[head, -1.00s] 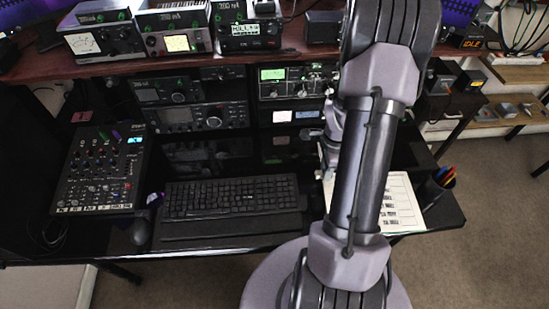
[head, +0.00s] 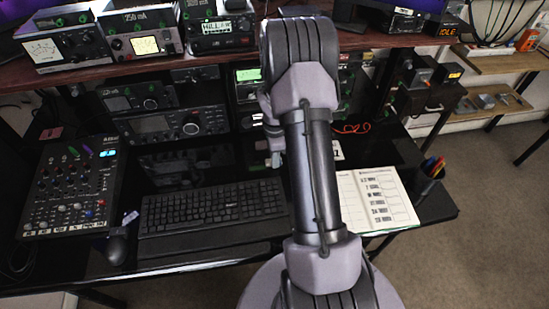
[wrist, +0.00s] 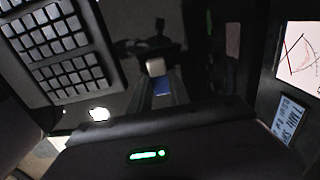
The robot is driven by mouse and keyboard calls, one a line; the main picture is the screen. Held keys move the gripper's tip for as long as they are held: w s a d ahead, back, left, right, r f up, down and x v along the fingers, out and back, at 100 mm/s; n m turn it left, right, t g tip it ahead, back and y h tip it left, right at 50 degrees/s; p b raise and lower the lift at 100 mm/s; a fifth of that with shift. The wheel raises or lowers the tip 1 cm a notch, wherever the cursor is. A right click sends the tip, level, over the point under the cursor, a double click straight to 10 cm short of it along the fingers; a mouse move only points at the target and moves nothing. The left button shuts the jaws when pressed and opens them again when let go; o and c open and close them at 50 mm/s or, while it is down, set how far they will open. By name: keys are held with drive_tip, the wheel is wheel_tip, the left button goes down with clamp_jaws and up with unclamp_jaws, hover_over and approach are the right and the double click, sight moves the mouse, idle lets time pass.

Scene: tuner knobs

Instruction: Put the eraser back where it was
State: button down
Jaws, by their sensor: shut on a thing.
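The eraser (wrist: 156,68) shows in the middle of the wrist view, with a white end and a blue sleeve. My gripper (wrist: 160,86) is shut on it, and the white end sticks out past the fingers. Dark glossy desk surface lies beyond it. I cannot tell the exact height above the desk. In the head view my arm hides the eraser and most of the gripper. The arm reaches over the desk between the keyboard (head: 212,207) and the open notebook (head: 378,200).
A mixer (head: 70,190) and a mouse (head: 117,246) stand left of the keyboard. Radio sets (head: 160,125) line the back under a shelf. A pen cup (head: 430,177) stands at the right. A lettered card (wrist: 290,118) shows at the right of the wrist view.

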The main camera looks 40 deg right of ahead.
drive_tip(key=c, duration=1.2)
unclamp_jaws()
drive_tip(key=shift+f, duration=0.1)
wheel_tip(320, 180, up, 12)
drive_tip(key=r+p, duration=0.1)
drive_tip(key=p, duration=0.4)
drive_tip(key=a+r+n+t, duration=0.2)
drive_tip(key=a+r+n, duration=0.3)
drive_tip(key=a+r, duration=0.6)
drive_tip(key=s+a+r+n+t+y, duration=0.1)
drive_tip(key=s+a+r+n+t, duration=0.1)
drive_tip(key=s+a+r+n, duration=0.4)
drive_tip(key=s+a+r+n+t+y, duration=0.1)
drive_tip(key=s+a+r+n, duration=0.4)
drive_tip(key=s+a+n, duration=0.4)
drive_tip(key=s+a, duration=0.2)
drive_tip(key=a, duration=0.2)
drive_tip(key=shift+s+a+r+t, duration=0.3)
drive_tip(key=shift+a+r+t, duration=0.05)
drive_tip(key=shift+a+t, duration=0.05)
